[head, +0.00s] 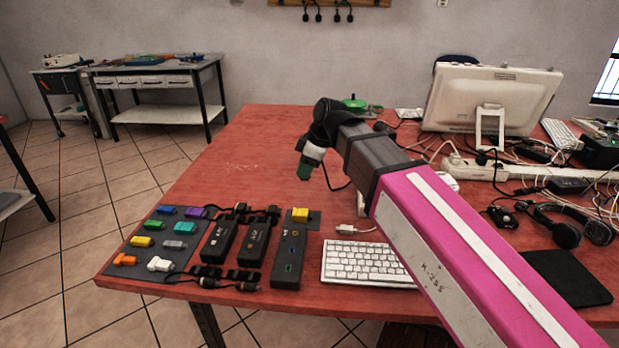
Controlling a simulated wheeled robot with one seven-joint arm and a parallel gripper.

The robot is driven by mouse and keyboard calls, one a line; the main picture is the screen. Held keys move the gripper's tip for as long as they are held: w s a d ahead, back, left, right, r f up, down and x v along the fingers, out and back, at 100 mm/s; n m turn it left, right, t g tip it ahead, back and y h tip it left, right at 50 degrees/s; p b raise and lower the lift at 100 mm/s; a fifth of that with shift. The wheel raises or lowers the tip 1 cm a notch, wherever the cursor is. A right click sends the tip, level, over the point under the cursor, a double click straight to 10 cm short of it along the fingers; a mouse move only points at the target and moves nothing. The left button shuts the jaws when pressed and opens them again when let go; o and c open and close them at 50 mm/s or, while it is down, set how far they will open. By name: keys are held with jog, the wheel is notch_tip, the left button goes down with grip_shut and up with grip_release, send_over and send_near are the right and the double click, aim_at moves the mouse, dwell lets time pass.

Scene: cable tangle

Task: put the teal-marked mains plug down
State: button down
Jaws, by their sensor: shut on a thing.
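My gripper (307,164) hangs at the end of my magenta and grey arm, above the middle of the red table (258,150). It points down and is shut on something. A dark green piece shows at its tip, below a pale part; I cannot tell whether this is a finger or the plug. A thin black cable (327,178) hangs beside the tip and curves to the right. The teal-marked mains plug cannot be made out clearly; a teal mark is not distinct at this size.
A dark mat with several coloured connectors (181,227), black adapters (254,242) and a white keyboard (363,263) lie along the front. A white power strip (520,172), tangled cables, headphones (570,228) and a monitor (490,98) fill the right. The table's left back is clear.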

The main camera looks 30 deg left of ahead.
jog(key=w+f, duration=0.1)
jog(key=w, duration=0.1)
jog(key=w+f, duration=0.1)
jog(key=w, duration=0.1)
jog(key=w+f, duration=0.1)
jog(key=shift+w+d+f, duration=0.15)
jog(key=shift+w+f, duration=0.1)
jog(key=shift+w, duration=0.15)
jog(key=shift+f, duration=2.05)
jog(key=shift+f, duration=0.15)
jog(key=c, duration=0.9)
grip_release()
jog(key=v, duration=1.2)
jog(key=shift+d, duration=0.15)
